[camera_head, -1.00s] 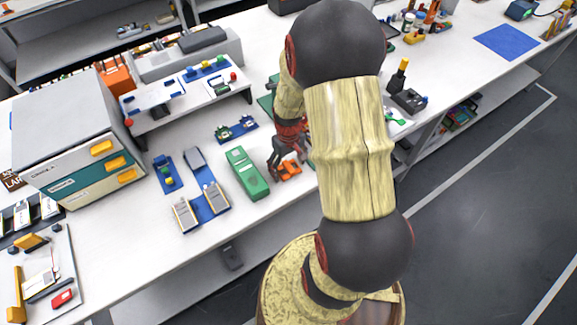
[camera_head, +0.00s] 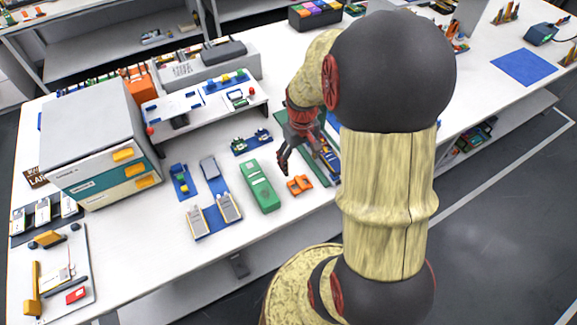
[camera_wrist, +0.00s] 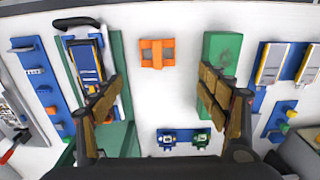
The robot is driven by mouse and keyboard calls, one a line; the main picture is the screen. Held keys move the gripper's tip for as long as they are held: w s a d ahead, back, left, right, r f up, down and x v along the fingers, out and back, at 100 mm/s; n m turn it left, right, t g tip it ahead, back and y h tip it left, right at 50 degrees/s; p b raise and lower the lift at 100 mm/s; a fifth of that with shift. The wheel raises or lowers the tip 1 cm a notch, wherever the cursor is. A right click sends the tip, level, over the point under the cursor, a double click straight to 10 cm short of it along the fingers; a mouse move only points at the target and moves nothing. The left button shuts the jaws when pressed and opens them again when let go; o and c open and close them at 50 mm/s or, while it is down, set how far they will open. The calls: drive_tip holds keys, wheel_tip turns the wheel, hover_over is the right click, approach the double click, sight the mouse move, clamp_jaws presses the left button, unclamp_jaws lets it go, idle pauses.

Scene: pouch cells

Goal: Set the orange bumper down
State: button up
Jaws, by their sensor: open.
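The orange bumper (camera_head: 300,184) lies flat on the white table, just right of the green box (camera_head: 260,186). In the wrist view the orange bumper (camera_wrist: 157,53) lies ahead of and between my fingers, apart from them, with bare table around it. My gripper (camera_head: 283,168) is open and empty, above the table behind the bumper and to its left. In the wrist view my gripper (camera_wrist: 160,105) shows its two brown-padded fingers spread wide. The green box (camera_wrist: 221,52) is partly hidden by the right finger.
A green board with a blue fixture (camera_wrist: 88,62) is left of the bumper in the wrist view. A small blue plate with two green-and-white parts (camera_wrist: 184,138) sits near the gripper. The drawer cabinet (camera_head: 95,145) and white raised shelf (camera_head: 210,115) stand to the left.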

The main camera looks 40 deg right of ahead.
drive_tip(key=a+r+n+t, duration=0.1)
drive_tip(key=a+r+t, duration=0.1)
drive_tip(key=a+r, duration=0.9)
drive_tip(key=s+a+r+n+t, duration=0.1)
drive_tip(key=s+a+r+t, duration=0.2)
drive_tip(key=s+a+r, duration=0.5)
drive_tip(key=a+r, duration=0.3)
drive_tip(key=shift+r+n, duration=0.3)
drive_tip(key=shift+r, duration=0.05)
